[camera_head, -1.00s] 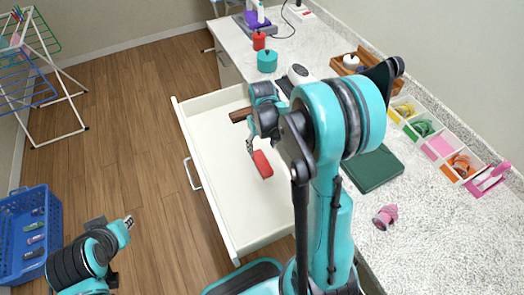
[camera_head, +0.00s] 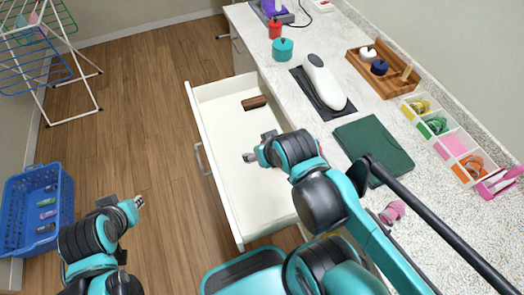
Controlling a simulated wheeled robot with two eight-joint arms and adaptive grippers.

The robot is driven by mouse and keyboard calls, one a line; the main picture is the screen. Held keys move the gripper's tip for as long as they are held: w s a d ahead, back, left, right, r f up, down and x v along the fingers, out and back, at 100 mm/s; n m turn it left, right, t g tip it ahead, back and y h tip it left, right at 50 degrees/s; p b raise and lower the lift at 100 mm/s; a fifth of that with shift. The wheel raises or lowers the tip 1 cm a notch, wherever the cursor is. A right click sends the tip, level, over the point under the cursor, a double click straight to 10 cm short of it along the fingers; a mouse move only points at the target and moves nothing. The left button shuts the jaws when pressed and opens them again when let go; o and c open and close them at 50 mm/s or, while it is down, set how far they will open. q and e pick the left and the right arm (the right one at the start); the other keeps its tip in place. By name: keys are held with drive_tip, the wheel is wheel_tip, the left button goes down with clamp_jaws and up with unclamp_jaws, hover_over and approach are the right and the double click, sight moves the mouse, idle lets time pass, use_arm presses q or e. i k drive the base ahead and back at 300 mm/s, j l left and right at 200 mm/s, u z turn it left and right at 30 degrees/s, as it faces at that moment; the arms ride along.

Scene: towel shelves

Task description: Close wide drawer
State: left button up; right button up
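The wide white drawer (camera_head: 238,208) is pulled far out from under the counter. Its bar handle (camera_head: 202,158) is on the left front face. A small brown object (camera_head: 254,102) lies inside near the far end. My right gripper (camera_head: 248,158) is over the drawer's interior, pointing left toward the drawer front and apart from the handle. No object shows at its fingertips, but their gap is too small to read. My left gripper (camera_head: 139,201) is over the floor, left of the drawer and apart from it. Its finger gap is also unclear.
A speckled counter (camera_head: 367,110) holds a white device (camera_head: 324,82), a dark green folded item (camera_head: 373,150), a wooden tray (camera_head: 400,80) and a divided organiser (camera_head: 458,147). A blue basket (camera_head: 62,215) and a drying rack (camera_head: 45,60) stand on the floor at left.

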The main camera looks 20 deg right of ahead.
sight(258, 202)
drive_tip(key=k+j+z, duration=0.1)
drive_tip(key=j+z, duration=0.2)
drive_tip(key=k+j+z, duration=0.1)
drive_tip(key=j+z, duration=0.2)
drive_tip(key=k+z, duration=0.1)
drive_tip(key=k, duration=0.5)
